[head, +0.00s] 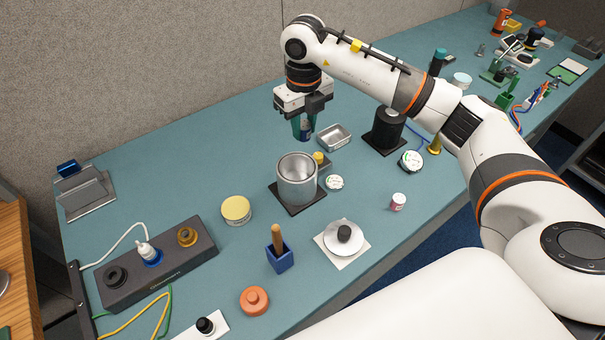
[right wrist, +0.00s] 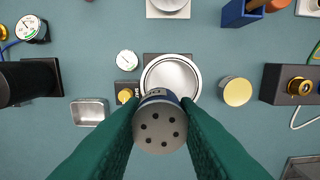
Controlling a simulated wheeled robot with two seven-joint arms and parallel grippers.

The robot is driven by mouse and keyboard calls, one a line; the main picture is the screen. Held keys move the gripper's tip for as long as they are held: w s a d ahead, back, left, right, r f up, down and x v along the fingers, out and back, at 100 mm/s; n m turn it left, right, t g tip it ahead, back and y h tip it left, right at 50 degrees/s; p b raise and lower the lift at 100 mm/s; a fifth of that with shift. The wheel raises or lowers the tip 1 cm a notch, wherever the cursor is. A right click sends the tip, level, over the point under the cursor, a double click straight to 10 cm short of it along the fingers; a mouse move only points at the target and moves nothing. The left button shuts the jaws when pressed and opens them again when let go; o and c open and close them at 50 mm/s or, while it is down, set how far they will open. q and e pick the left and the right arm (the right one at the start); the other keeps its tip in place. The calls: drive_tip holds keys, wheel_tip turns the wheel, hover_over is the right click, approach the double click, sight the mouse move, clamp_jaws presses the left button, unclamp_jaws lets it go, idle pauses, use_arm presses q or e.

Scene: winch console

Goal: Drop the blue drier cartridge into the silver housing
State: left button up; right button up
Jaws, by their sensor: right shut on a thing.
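The silver housing (head: 297,181) is an open cylinder on a dark square base on the teal bench. It shows from above in the right wrist view (right wrist: 150,76), partly hidden by the cartridge. My right gripper (head: 304,122) is shut on the blue drier cartridge (head: 305,132), above the bench and just behind the housing in the head view. In the right wrist view the cartridge (right wrist: 160,122) sits between the green fingers, its grey end with several holes facing the camera. The cartridge is outside the housing. My left gripper does not show.
A metal tray (head: 334,138) lies right of the housing, with a small gauge (head: 335,182) beside it. A yellow-lidded tin (head: 236,210) stands to the left. A blue block with a wooden handle (head: 279,257) and a white disc (head: 343,237) are in front. A black cylinder (head: 386,128) stands farther right.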

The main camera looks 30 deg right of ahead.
sight(303, 139)
wheel_tip(303, 139, down, 4)
drive_tip(key=shift+r+b, duration=0.2)
drive_tip(key=shift+b, duration=0.7)
drive_tip(key=shift+w+f+b, duration=0.1)
drive_tip(key=shift+f+b, duration=0.2)
drive_tip(key=shift+f, duration=0.45)
drive_tip(key=o, duration=1)
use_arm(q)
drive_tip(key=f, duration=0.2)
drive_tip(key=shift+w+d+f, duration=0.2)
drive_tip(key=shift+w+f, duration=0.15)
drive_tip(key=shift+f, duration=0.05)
use_arm(e)
drive_tip(key=shift+o, duration=0.2)
drive_tip(key=shift+r, duration=0.3)
wheel_tip(303, 139, up, 10)
drive_tip(key=shift+r+b, duration=0.25)
drive_tip(key=shift+b, duration=0.6)
drive_tip(key=shift+r, duration=0.5)
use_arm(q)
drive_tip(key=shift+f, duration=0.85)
